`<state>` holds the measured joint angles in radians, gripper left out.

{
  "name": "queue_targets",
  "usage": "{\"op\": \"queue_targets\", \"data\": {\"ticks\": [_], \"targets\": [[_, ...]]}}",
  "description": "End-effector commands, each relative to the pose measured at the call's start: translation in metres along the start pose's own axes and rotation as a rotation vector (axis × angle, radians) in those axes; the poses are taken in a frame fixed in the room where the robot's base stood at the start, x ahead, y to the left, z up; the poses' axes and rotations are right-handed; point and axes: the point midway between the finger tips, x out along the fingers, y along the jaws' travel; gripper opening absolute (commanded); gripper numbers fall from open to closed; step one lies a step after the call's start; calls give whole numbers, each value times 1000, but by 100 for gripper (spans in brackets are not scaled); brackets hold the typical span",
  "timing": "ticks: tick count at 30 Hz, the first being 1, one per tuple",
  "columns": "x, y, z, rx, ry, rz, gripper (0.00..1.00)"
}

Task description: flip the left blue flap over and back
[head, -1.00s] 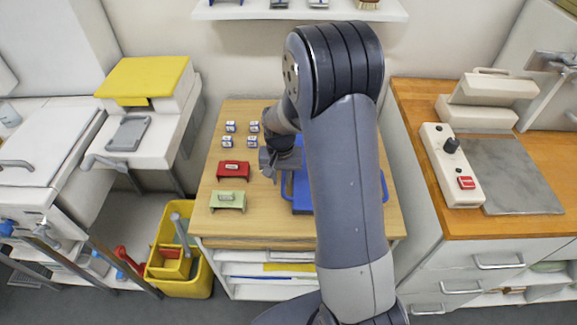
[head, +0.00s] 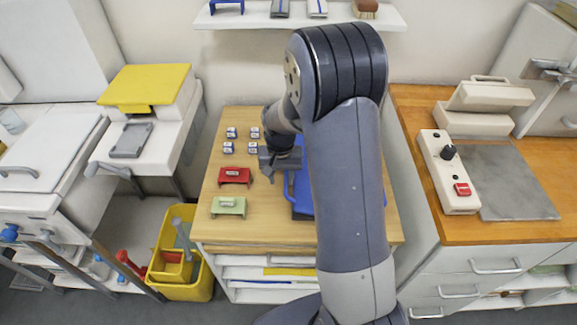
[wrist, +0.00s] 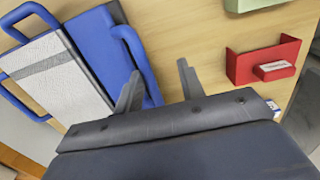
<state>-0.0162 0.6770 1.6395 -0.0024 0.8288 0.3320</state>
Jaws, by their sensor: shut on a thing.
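A blue folding piece (head: 303,197) lies on the wooden table, mostly hidden behind my arm. In the wrist view, its blue flap (wrist: 97,42) has a blue loop handle (wrist: 143,62) on its edge, beside a whitish panel (wrist: 58,72) with a grey stripe. My gripper (head: 267,168) is at the left edge of this piece. The exact contact is partly hidden by the finger.
A red bracket-like block (head: 235,176) and a green one (head: 228,207) stand left of the gripper. Several small labelled blocks (head: 228,147) stand behind them. The wooden table (head: 270,222) is bare at its front left. A yellow bucket (head: 187,285) stands on the floor.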

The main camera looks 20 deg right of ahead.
Motion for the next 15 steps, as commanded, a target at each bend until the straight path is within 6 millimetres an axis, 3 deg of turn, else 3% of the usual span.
{"op": "queue_targets", "data": {"ticks": [1,4,6,15], "targets": [[-12,-4,-3,-1,11,-8,30],[-22,-4,-3,-1,12,-9,33],[-29,-4,-2,-1,11,-8,24],[-54,-2,-1,0,6,-5,24]]}}
